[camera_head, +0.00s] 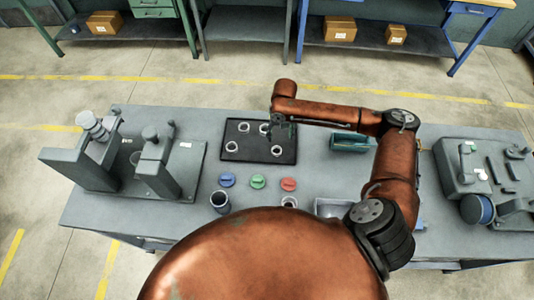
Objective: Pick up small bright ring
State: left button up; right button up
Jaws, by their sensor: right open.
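Several small bright rings lie on a black tray (255,155) on the grey table. One is a bright ring (264,128) just left of my right gripper. Others are an upper left ring (243,127), a lower left ring (231,146) and a lower right ring (277,150). My right gripper (281,135) is open above the tray's right side, with no ring visible in it. Whether its fingers touch anything cannot be told. My left gripper is out of view.
A grey machine (90,160) stands at the left, and another machine (480,170) at the right. Blue (227,180), green (258,182) and red (288,184) discs lie before the tray. A dark cup (220,201) and a teal box (350,142) are nearby.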

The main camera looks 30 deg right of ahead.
aim_at(277, 152)
jog(key=a+f, duration=0.2)
jog(key=shift+s+f, duration=0.2)
jog(key=shift+f, duration=0.1)
jog(key=shift+s+d+f+p, duration=0.1)
jog(key=shift+f+p, duration=0.1)
jog(key=shift+f, duration=1.3)
jog(key=shift+d+f+p, duration=0.1)
jog(key=shift+f+p, duration=0.1)
jog(key=shift+f, duration=1.3)
jog(key=c, duration=1.3)
